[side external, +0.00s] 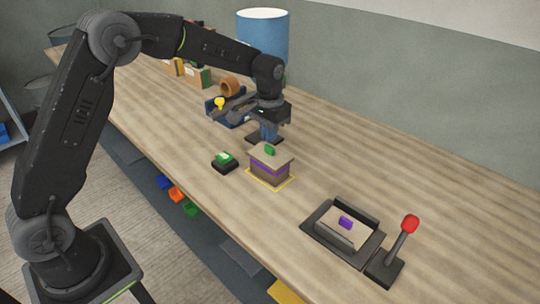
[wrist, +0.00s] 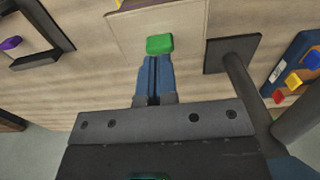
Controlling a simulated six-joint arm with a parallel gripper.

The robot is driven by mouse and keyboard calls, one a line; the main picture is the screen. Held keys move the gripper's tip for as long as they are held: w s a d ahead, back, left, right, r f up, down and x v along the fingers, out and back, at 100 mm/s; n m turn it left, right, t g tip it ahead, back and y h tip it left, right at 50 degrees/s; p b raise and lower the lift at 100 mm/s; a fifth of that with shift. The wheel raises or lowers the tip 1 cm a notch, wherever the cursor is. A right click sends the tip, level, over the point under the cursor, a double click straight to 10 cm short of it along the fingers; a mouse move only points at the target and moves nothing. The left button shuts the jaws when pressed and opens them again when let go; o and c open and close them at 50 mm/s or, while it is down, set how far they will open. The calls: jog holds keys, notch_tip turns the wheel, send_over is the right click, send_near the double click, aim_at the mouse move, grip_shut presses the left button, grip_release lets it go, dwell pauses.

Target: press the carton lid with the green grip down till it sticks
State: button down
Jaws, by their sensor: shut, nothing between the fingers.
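The carton (side external: 270,172) is brown with a purple band and stands inside a yellow outline on the bench. Its tan lid (side external: 283,154) lies on top, with the green grip (side external: 270,150) standing up from it. I cannot tell whether the lid sits fully down.
A black block with a green top (side external: 225,161) sits left of the carton. A dark tray (side external: 316,226) holds a panel with a purple grip (side external: 346,222); a red-knobbed lever (side external: 410,225) stands right of it. A post on a dark plate (wrist: 229,55) is close to my gripper.

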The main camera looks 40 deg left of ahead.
jog(key=shift+f, duration=1.15)
dwell(0.7)
jog(key=shift+r, duration=0.1)
jog(key=shift+r, duration=3.5)
